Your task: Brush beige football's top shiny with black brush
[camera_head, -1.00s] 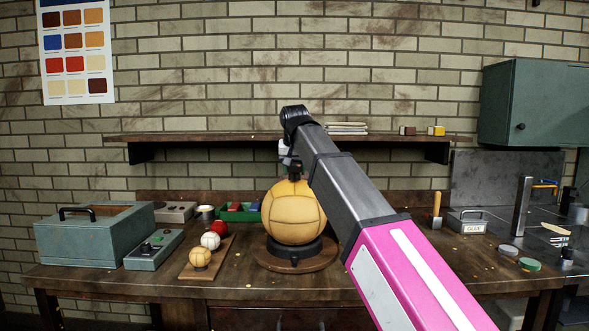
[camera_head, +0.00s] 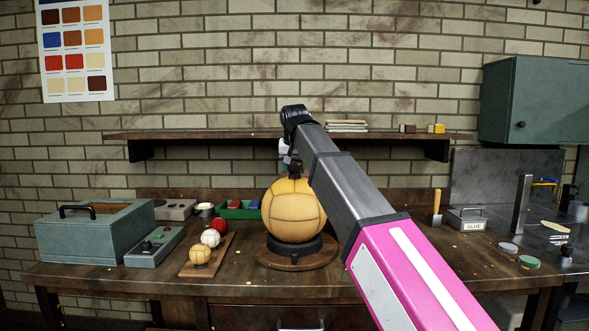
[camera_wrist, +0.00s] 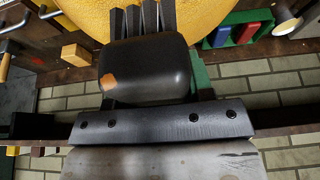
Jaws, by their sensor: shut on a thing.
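The beige football (camera_head: 294,212), a yellowish-tan panelled ball, sits on a black ring stand (camera_head: 292,245) on a round wooden base. My gripper (camera_head: 293,165) is directly above the ball's top, pointing down. It is shut on the black brush, a dark rounded block (camera_wrist: 150,72) with a small orange-brown spot in the wrist view. The brush is at the ball's top; whether it touches the surface is hidden. The ball also fills the upper part of the wrist view (camera_wrist: 215,15).
Small white (camera_head: 210,238), red (camera_head: 221,226) and tan (camera_head: 200,256) balls sit on a wooden board to the left. A green tray (camera_head: 240,212) is behind them. A grey-green case (camera_head: 95,235) stands far left. A glue box (camera_head: 468,219) is to the right. A shelf (camera_head: 220,136) runs behind.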

